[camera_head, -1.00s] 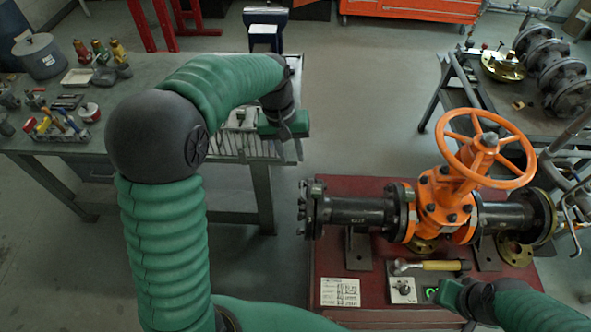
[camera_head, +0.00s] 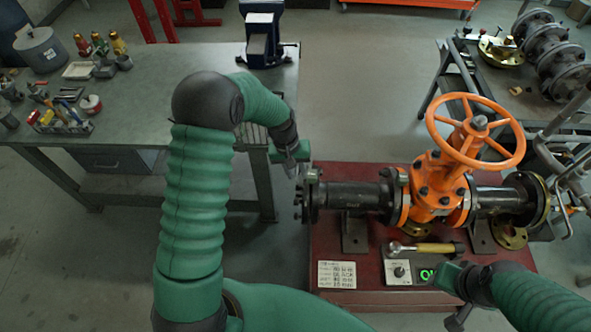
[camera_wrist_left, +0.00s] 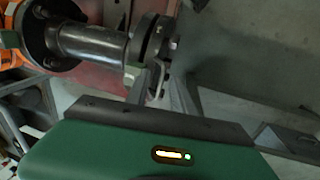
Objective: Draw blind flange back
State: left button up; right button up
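The blind flange (camera_head: 308,196) is the dark bolted disc at the left end of the black pipe (camera_head: 350,195), joined to the orange gate valve (camera_head: 437,185). In the left wrist view the flange end (camera_wrist_left: 158,42) shows beyond my gripper body. My left gripper (camera_head: 293,167) is just left of and above the flange, its fingers close to the rim.
The red stand (camera_head: 335,250) carries the valve, a yellow-handled tool (camera_head: 435,247), a control box (camera_head: 399,272) and a label card (camera_head: 337,274). A grey workbench (camera_head: 150,100) with a vise (camera_head: 262,45) is at left. Open floor lies between bench and stand.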

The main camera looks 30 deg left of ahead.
pick_arm(q)
jog(key=shift+d, duration=0.3)
jog(key=shift+c, duration=0.7)
jog(key=shift+a, duration=0.1)
jog(key=shift+c, duration=1.3)
jog(key=shift+a, duration=0.25)
jog(key=shift+c, duration=1.1)
jog(key=shift+a, duration=0.35)
grip_shut()
jog(key=shift+d, duration=0.25)
jog(key=shift+w+a+r, duration=0.1)
jog(key=shift+a, duration=0.1)
